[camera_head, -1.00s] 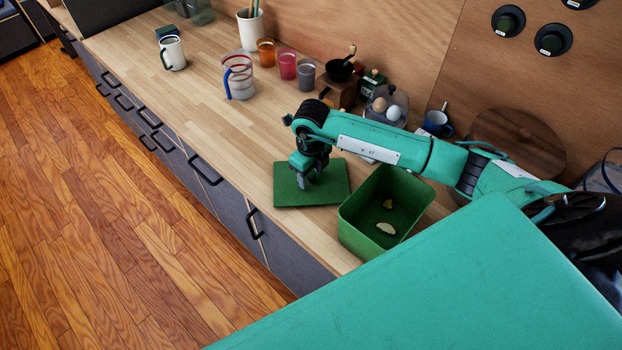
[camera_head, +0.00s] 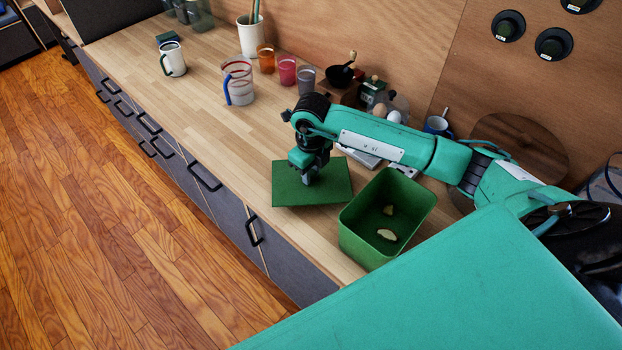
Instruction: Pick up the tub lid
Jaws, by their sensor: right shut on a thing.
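The tub lid (camera_head: 335,187) is a flat green rectangle at the counter's front edge, left of the open green tub (camera_head: 352,245). The tub holds a few pale scraps (camera_head: 387,234). My right gripper (camera_head: 308,182) points down at the middle of the lid and is shut on it; the fingertips and the grip itself are small and partly hidden. I cannot tell whether the lid is clear of the counter. My left gripper is not in view.
A striped glass (camera_head: 240,82), a white mug (camera_head: 173,58), coloured cups (camera_head: 287,70) and a grinder (camera_head: 343,92) stand farther back. A blue mug (camera_head: 436,124) and round board (camera_head: 518,147) are by the wall. The counter (camera_head: 215,130) left of the lid is clear.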

